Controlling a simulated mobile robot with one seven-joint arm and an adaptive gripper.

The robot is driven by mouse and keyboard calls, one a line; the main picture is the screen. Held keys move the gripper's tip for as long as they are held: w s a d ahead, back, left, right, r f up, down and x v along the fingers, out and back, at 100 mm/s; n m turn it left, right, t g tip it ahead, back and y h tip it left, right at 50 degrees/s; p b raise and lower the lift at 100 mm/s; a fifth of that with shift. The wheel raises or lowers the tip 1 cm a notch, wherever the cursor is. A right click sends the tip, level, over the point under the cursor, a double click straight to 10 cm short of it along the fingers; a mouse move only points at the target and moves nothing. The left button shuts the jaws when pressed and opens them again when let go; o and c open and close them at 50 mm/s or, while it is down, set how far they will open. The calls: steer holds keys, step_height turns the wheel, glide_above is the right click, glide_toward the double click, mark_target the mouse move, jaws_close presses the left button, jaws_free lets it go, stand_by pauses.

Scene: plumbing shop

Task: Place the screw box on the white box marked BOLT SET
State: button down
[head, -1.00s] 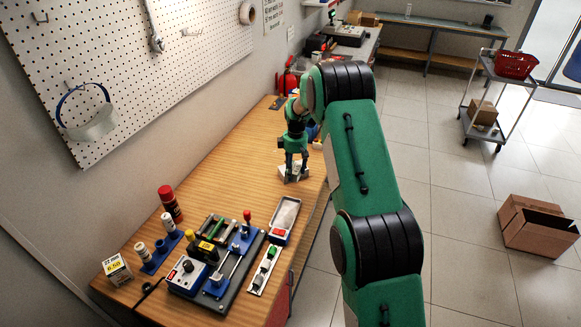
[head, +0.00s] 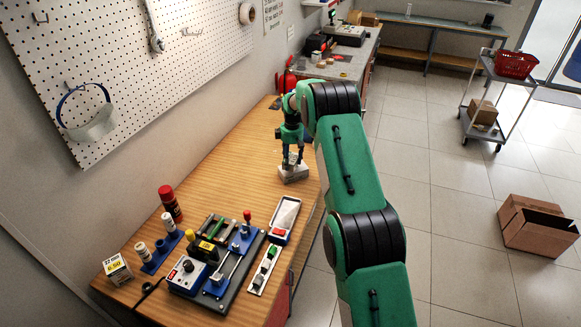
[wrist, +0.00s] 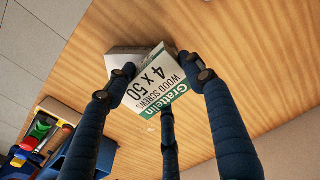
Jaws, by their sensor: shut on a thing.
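The screw box (wrist: 158,82), white with a green band and printed "WOOD SCREWS 4 x 50", is gripped between the dark fingers of my gripper (wrist: 162,85) in the wrist view. A pale box (wrist: 124,60) shows partly behind it, mostly hidden, with no marking readable. In the head view my gripper (head: 292,160) points down over a white box (head: 293,176) on the wooden bench, near its right edge. The lettering is too small to read there. I cannot tell whether the screw box touches the box below.
The wooden bench (head: 225,165) is clear around the white box. Nearer stand a dark fixture board (head: 222,262), a grey tray (head: 286,215), a red can (head: 171,203) and a small priced box (head: 117,269). The pegboard wall (head: 150,60) runs along the left.

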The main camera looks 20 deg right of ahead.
mark_target(291, 159)
steer(key=shift+f, duration=1.7)
steer(key=shift+f, duration=0.1)
steer(key=c, duration=0.7)
jaws_free()
step_height(291, 159, up, 10)
steer(key=shift+d+r, duration=0.15)
steer(key=shift+r, duration=0.9)
steer(key=shift+s, duration=0.1)
